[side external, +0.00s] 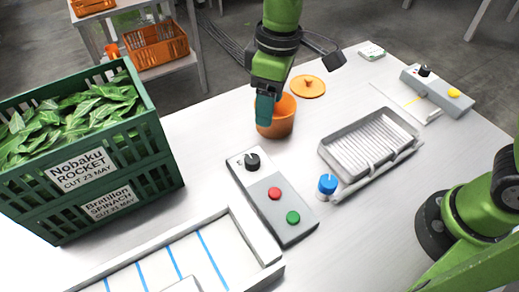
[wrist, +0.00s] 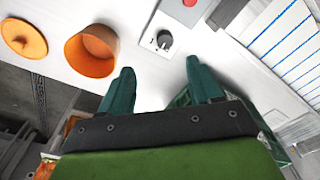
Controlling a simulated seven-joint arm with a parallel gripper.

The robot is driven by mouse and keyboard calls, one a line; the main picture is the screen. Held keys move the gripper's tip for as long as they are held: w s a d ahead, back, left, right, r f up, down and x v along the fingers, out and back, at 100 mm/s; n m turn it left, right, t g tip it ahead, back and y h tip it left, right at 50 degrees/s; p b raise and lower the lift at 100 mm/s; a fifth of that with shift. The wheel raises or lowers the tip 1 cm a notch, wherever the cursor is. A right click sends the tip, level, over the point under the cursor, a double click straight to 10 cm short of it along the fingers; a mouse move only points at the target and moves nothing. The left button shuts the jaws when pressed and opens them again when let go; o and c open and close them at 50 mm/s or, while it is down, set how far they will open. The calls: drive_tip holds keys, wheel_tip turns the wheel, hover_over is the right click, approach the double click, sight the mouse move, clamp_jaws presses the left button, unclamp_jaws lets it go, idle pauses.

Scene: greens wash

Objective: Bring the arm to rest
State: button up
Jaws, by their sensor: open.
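My gripper (side external: 265,108) hangs above the white table, just left of and partly in front of an orange pot (side external: 284,122) in the side view. In the wrist view its two teal fingers (wrist: 160,88) stand apart with nothing between them. The orange pot (wrist: 92,50) also shows there, up and left of the fingers. My gripper appears apart from the pot, though the side view overlaps them.
An orange lid (side external: 308,86) lies behind the pot. A control box (side external: 262,182) with a black knob and red and green buttons, a grey ribbed tray (side external: 345,161) and a blue-topped knob (side external: 327,185) stand nearby. Stacked green crates (side external: 160,150) of leaves stand left.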

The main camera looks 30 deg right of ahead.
drive_tip(key=s+d+r+m+t, duration=0.1)
drive_tip(key=s+d+m+t, duration=0.1)
drive_tip(key=d, duration=0.5)
drive_tip(key=s+d+r+m+t+y, duration=0.1)
drive_tip(key=s+d+r+m+t, duration=0.1)
drive_tip(key=s+d+m, duration=0.3)
drive_tip(key=s+d+r+m+t, duration=0.2)
drive_tip(key=s+d+m, duration=0.2)
drive_tip(key=d, duration=0.5)
drive_tip(key=shift+d+m+t, duration=0.4)
drive_tip(key=shift+m, duration=0.2)
